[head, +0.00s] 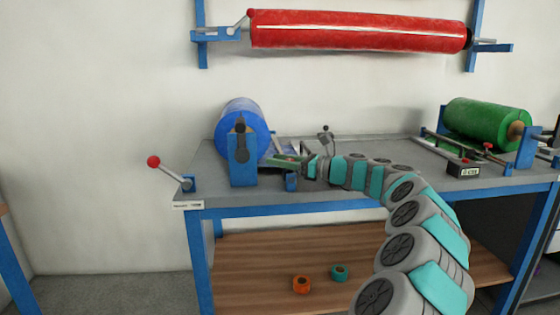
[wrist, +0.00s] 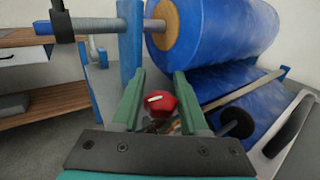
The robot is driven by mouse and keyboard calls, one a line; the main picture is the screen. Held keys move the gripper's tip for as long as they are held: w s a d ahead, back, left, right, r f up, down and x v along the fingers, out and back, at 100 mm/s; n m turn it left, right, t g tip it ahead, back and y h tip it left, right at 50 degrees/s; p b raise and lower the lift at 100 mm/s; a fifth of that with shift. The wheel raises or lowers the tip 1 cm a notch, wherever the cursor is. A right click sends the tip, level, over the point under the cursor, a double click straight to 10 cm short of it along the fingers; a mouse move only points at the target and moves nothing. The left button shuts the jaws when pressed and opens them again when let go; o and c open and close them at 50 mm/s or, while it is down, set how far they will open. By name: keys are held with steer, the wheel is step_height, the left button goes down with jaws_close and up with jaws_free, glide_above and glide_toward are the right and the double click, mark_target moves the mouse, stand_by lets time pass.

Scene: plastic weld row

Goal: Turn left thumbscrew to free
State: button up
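A red knob with a white mark (wrist: 160,102), which looks like the left thumbscrew, shows in the wrist view in front of the blue roll. My gripper (wrist: 160,80) is open, with one green finger on each side of the knob; I cannot tell whether either finger touches it. In the head view my gripper (head: 284,162) reaches in from the right to the low fixture beside the blue roll (head: 240,118). The thumbscrew cannot be made out there. The roll also fills the upper right of the wrist view (wrist: 225,35).
The blue roll's bracket (head: 242,168) stands left of my gripper. A black knob on a rod (wrist: 235,122) lies right of the fingers. A lever with a red ball (head: 154,162) juts from the bench's left end. A green roll (head: 480,122) sits at the right; the bench top between is largely clear.

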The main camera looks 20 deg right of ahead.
steer(key=o, duration=0.3)
steer(key=shift+o, duration=0.2)
steer(key=shift+b+v, duration=0.3)
steer(key=shift+v, duration=3.65)
